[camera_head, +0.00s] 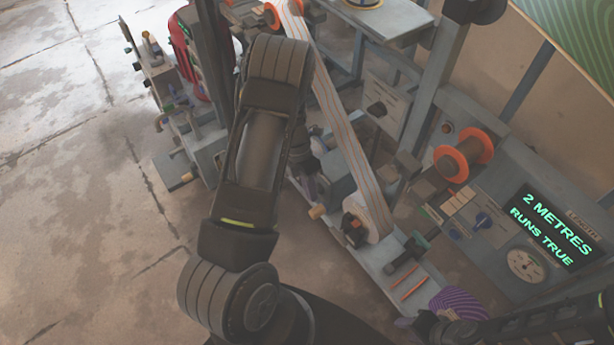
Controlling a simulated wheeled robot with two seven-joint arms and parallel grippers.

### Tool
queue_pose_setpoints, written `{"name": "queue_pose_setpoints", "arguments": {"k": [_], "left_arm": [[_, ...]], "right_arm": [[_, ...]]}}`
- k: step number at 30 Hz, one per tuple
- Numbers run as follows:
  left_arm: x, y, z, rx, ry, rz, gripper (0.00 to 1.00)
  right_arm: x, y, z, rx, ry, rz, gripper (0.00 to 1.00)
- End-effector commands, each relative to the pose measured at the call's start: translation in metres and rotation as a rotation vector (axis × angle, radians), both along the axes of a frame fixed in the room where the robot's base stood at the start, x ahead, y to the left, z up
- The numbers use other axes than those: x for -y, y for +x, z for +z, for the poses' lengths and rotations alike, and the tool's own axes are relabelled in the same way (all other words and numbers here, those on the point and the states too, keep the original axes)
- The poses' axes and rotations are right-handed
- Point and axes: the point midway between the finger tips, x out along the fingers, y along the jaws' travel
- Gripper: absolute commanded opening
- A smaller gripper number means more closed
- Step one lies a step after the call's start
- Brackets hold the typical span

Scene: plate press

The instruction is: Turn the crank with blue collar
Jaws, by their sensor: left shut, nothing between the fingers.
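A crank with a wooden handle (318,212) sticks out at the front left side of the machine bench, below a grey-blue block (341,178). A collar near it looks purple-blue, but its colour is hard to tell. A second wooden handle (187,177) shows on the unit further left. My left arm fills the middle of the view and bends down behind its own forearm. My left gripper (320,144) is small, partly hidden, and shut and empty near the bench. My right gripper (428,325) is at the bottom right by a purple coil; its fingers are unclear.
A striped band (345,125) runs down to a roll on the bench (389,261). An orange-flanged spool (463,155), a blue knob (483,220), a dial (525,265) and a lit display (558,228) reading "2 METRES RUNS TRUE" are at right. Floor at left is clear.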

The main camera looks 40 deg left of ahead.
Motion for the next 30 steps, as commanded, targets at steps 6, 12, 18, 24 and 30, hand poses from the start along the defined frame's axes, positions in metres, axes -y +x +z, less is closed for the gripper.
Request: {"name": "queue_pose_setpoints", "arguments": {"k": [6, 12, 18, 24, 30], "left_arm": [[0.011, -0.004, -0.028, -0.002, -0.001, 0.001, 0.0], [0.013, -0.004, -0.035, 0.001, 0.001, 0.0, 0.0], [0.013, -0.004, -0.035, 0.001, 0.001, 0.0, 0.0], [0.013, -0.003, -0.035, 0.001, 0.001, 0.0, 0.0], [0.015, 0.002, -0.036, 0.0, 0.0, 0.001, 0.0]], "right_arm": [[0.0, 0.0, -0.001, 0.0, 0.0, 0.0, 0.36], [0.0, 0.0, -0.001, 0.0, 0.0, 0.0, 0.36], [0.0, 0.0, -0.001, 0.0, 0.0, 0.0, 0.36], [0.0, 0.0, 0.0, 0.0, 0.0, 0.0, 0.36], [0.0, 0.0, 0.001, 0.0, 0.0, 0.0, 0.36]]}}
